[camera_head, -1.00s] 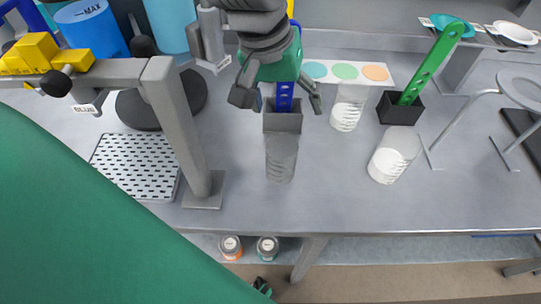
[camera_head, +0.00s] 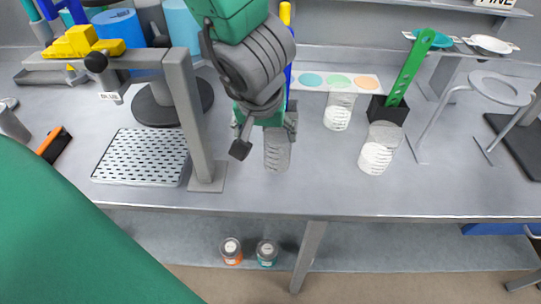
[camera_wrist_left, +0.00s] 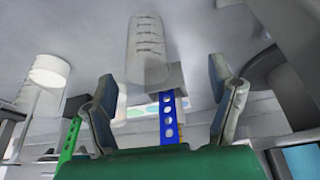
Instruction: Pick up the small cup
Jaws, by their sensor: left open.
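Three clear, ribbed cups stand on the grey table: one partly behind my left gripper (camera_head: 277,155), one farther back (camera_head: 338,112) and one to the right (camera_head: 376,157). They look alike; the rear one appears smallest, but it is also farther off. My left gripper (camera_head: 264,138) is open and empty, its fingers over the nearest cup's upper part. In the left wrist view a ribbed cup (camera_wrist_left: 147,48) lies beyond the spread fingers (camera_wrist_left: 165,92), apart from them. The blue perforated strip (camera_wrist_left: 168,118) and its dark holder show between the fingers. My right gripper is not in view.
A green perforated strip (camera_head: 408,66) stands in a black holder (camera_head: 388,109) near the cups. A grey post stand (camera_head: 190,110) and perforated tray (camera_head: 140,158) are to the left. A ring stand (camera_head: 497,90) is at the right. The table front is clear.

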